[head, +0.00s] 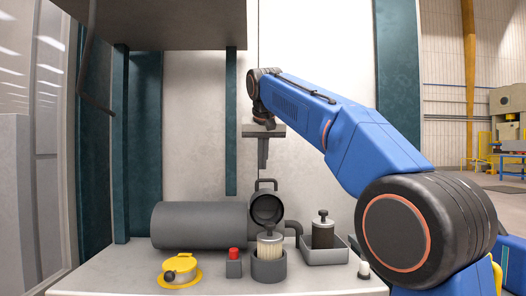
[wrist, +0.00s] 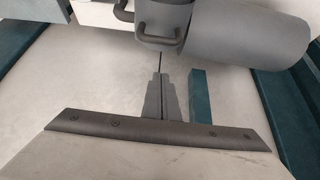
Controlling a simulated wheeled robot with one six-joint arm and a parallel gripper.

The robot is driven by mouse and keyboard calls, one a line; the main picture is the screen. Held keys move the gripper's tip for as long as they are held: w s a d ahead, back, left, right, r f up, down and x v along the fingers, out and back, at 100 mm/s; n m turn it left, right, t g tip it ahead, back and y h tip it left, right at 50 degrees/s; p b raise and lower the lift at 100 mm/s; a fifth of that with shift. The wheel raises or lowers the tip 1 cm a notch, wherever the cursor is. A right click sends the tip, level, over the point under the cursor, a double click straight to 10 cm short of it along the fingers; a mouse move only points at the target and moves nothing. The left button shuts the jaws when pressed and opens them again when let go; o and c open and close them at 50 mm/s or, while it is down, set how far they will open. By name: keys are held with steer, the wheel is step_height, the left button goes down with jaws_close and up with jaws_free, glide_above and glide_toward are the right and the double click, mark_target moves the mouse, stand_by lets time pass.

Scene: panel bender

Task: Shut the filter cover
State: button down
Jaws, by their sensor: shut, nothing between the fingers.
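A dark grey cylindrical filter housing (head: 198,226) lies on its side on the bench. At its right end is a round grey piece (head: 253,210) with a loop handle (head: 265,182) on top, seemingly the filter cover. Its dark hollow side faces the head camera, so it appears to stand open; the hinge is not clear. In the wrist view the handle (wrist: 160,39) is beyond the fingertips and the housing (wrist: 245,35) is at upper right. My gripper (head: 263,166) is shut and empty, pointing down above the handle and apart from it. Its fingertips (wrist: 160,76) show centrally in the wrist view.
A pleated cream filter (head: 270,246) stands in a grey cup (head: 269,270) in front. A dark filter (head: 323,236) stands in a grey tray (head: 326,255) at right. A yellow cap (head: 180,270) and a red button (head: 234,254) are at front left. A dark panel hangs overhead.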

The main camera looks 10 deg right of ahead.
steer(key=x, duration=0.2)
steer(key=shift+f, duration=0.35)
steer(key=shift+s+a+f, duration=0.1)
steer(key=shift+s+a, duration=0.1)
steer(key=shift+s, duration=0.9)
steer(key=shift+s+a+f, duration=0.15)
steer(key=shift+s+f, duration=0.1)
steer(key=shift+s, duration=0.4)
steer(key=shift+s, duration=0.1)
